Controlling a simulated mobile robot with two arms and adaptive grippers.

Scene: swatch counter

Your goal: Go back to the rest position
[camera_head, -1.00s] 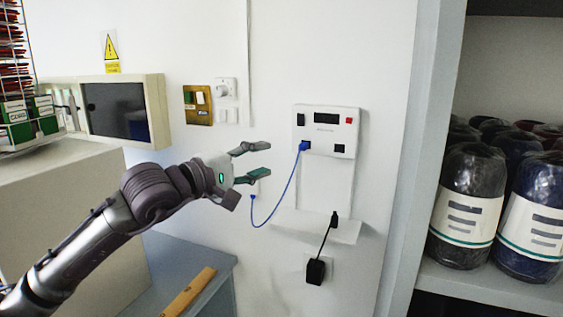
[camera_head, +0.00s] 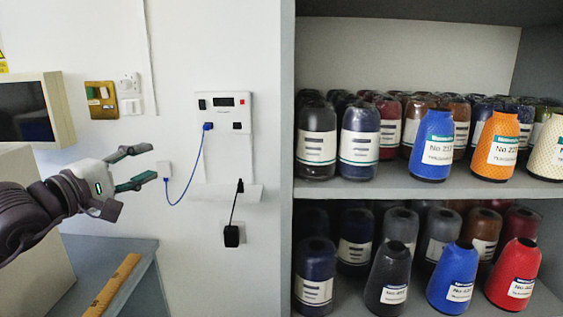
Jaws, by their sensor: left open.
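My left gripper (camera_head: 147,166) is open and empty, pointing right in front of the white wall. Its arm comes in from the left edge. I cannot tell the gap in depth. The cable's upper end is plugged into a white wall panel (camera_head: 224,112) with a dark display and a red button. My right gripper is out of view.
A shelf unit (camera_head: 287,215) on the right holds several thread cones, including a blue one (camera_head: 432,146) and a red one (camera_head: 514,274). A black plug (camera_head: 231,235) hangs below the panel's ledge. A grey counter (camera_head: 140,290) with a wooden ruler (camera_head: 118,284) is at lower left.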

